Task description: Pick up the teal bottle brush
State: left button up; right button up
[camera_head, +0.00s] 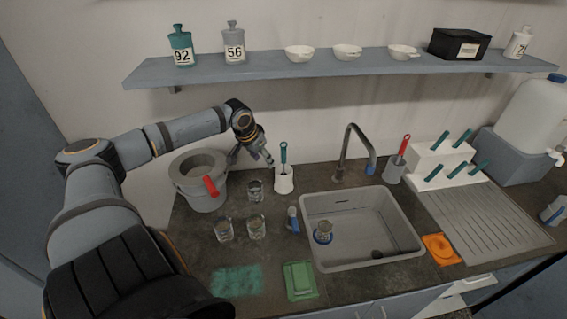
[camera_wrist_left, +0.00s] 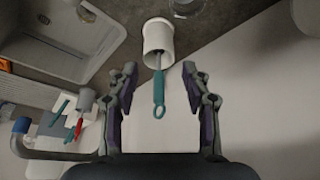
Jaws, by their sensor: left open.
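The teal bottle brush (camera_head: 283,153) stands upright in a white holder (camera_head: 284,182) on the counter, left of the sink. In the left wrist view the brush handle (camera_wrist_left: 159,92), with a ring at its end, points out of the white holder (camera_wrist_left: 158,38). My left gripper (camera_head: 257,163) is just left of the brush in the head view. In the left wrist view my left gripper (camera_wrist_left: 161,75) is open, with one finger on each side of the handle and neither touching it. The bristles are hidden in the holder. My right gripper is not in view.
A grey pot with a red handle (camera_head: 200,187) stands to the left. Glass beakers (camera_head: 256,228) stand in front. The sink (camera_head: 345,252) and its tap (camera_head: 350,140) are to the right. A second holder has a red brush (camera_head: 404,145). A shelf (camera_head: 260,71) runs above.

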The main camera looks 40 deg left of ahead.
aim_at(283, 149)
pick_arm(q)
jog(key=w+p, duration=0.1)
jog(key=w, duration=0.2)
jog(key=w+p, duration=0.1)
jog(key=w, duration=0.2)
jog(key=w+p, duration=0.1)
jog(key=w, duration=0.2)
jog(key=shift+a+r, duration=0.2)
jog(key=shift+a, duration=0.1)
jog(key=shift+w, duration=0.25)
jog(key=p+x, duration=0.1)
jog(key=x, duration=0.4)
jog(key=shift+w+f, duration=0.1)
jog(key=shift+f, duration=0.05)
jog(key=shift+c, duration=1.3)
grip_shut()
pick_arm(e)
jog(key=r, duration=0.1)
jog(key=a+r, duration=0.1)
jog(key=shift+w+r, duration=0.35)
